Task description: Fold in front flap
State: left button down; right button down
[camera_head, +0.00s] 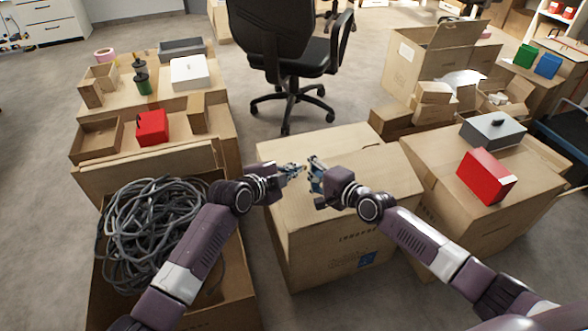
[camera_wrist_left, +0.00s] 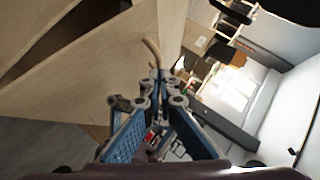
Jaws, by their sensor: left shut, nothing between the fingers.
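The brown carton (camera_head: 345,255) stands in the middle of the head view, with print and a blue mark on its front. Its top looks largely covered by cardboard panels; I cannot tell from the head view which panel is the front flap. My left gripper (camera_head: 296,169) is shut and empty over the carton's top. In the left wrist view its fingers (camera_wrist_left: 157,88) are together beside cardboard panels (camera_wrist_left: 60,90), with a dark gap between the panels. My right gripper (camera_head: 314,172) is over the top, close to the left one; its finger opening is unclear.
An open carton with grey cable (camera_head: 150,235) stands at left, cartons with a red box (camera_head: 152,127) behind it. At right a carton carries a red box (camera_head: 486,176) and a grey box (camera_head: 492,131). An office chair (camera_head: 290,60) stands behind; floor around it is clear.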

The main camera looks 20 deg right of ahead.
pick_arm(q)
jog(key=shift+w+f, duration=0.6)
jog(key=shift+w, duration=0.05)
pick_arm(e)
jog(key=c, duration=2.4)
grip_release()
